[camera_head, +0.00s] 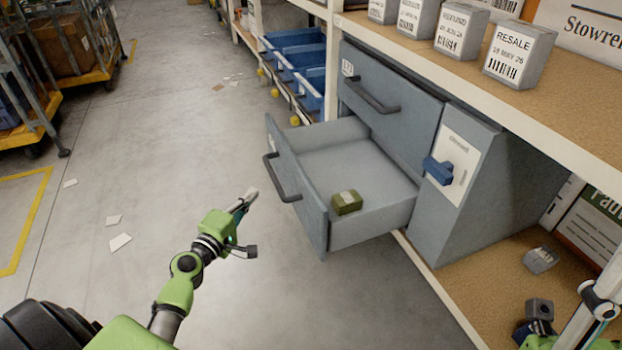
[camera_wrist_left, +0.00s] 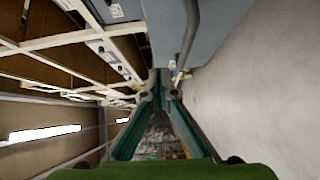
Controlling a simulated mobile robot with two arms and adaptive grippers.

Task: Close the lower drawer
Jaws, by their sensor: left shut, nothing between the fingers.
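The lower drawer (camera_head: 316,226) of the grey cabinet is pulled out, with its front panel and dark bar handle (camera_head: 282,177) facing left. A small green block with a pale band (camera_head: 347,203) lies inside it. My left gripper (camera_head: 252,193) is shut and empty, just left of the drawer front and apart from it. In the left wrist view its fingers (camera_wrist_left: 161,88) meet at the tips, with a grey panel (camera_wrist_left: 225,25) and dark bar above them. My right arm shows at the lower right, its gripper (camera_head: 538,328) partly cut off by the frame edge.
The upper drawer (camera_head: 395,105) is closed. A blue latch-like part (camera_head: 438,171) sits on the cabinet's side panel. Labelled boxes (camera_head: 519,54) stand on the shelf above. Blue bins (camera_head: 300,60) line the rack behind.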

